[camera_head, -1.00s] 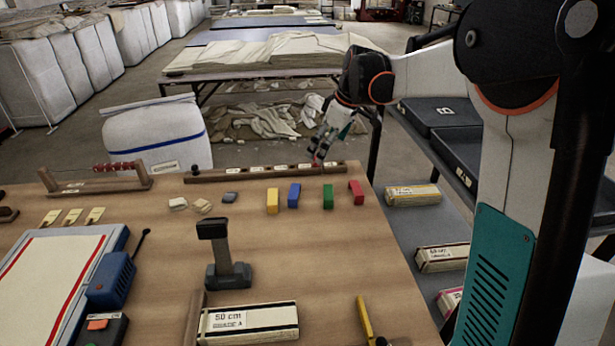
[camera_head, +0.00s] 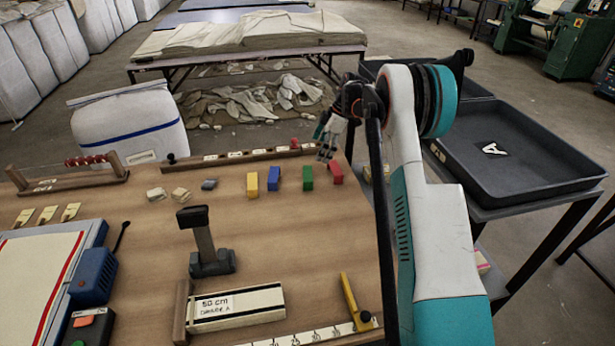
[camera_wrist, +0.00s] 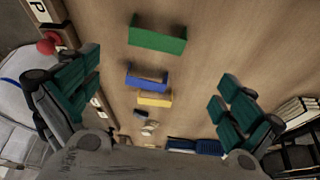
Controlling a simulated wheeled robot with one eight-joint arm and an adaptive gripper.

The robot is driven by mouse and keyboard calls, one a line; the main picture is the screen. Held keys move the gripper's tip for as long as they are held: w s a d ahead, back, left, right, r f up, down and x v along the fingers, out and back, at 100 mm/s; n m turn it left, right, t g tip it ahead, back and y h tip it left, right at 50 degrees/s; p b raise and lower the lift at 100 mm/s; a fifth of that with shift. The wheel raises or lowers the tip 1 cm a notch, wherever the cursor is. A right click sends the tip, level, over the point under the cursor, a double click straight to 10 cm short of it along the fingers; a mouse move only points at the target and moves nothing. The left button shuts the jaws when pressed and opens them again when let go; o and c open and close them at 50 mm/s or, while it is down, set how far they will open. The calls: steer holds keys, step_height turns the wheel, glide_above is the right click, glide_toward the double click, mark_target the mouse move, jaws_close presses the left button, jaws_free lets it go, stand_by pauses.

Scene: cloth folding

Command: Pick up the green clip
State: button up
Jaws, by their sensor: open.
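The green clip (camera_head: 308,178) stands on the wooden table (camera_head: 270,240), in a row between the blue clip (camera_head: 273,178) on its left and the red clip (camera_head: 335,172) on its right. In the wrist view the green clip (camera_wrist: 157,36) lies at the top centre, beyond the fingertips. My gripper (camera_head: 328,138) is at the table's far right edge, above and behind the red clip. The red clip is not clearly seen there.
A yellow clip (camera_head: 252,184) stands left of the blue one. A labelled wooden rail (camera_head: 235,157) runs along the far edge, with a red knob (camera_head: 294,143). A black stand (camera_head: 207,245) rises mid-table. A dark tray (camera_head: 525,160) sits on the right.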

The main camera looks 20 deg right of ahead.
mark_target(307, 173)
steer(key=b+x, duration=0.2)
steer(key=x, duration=0.6)
steer(key=shift+f, duration=0.2)
steer(key=x, duration=0.1)
steer(key=b+x, duration=0.1)
steer(key=x, duration=0.1)
steer(key=b+x, duration=0.1)
steer(key=x, duration=0.1)
steer(key=shift+w+d+f, duration=0.15)
steer(key=shift+w+d, duration=0.05)
steer(key=shift+w, duration=0.05)
steer(key=c, duration=0.7)
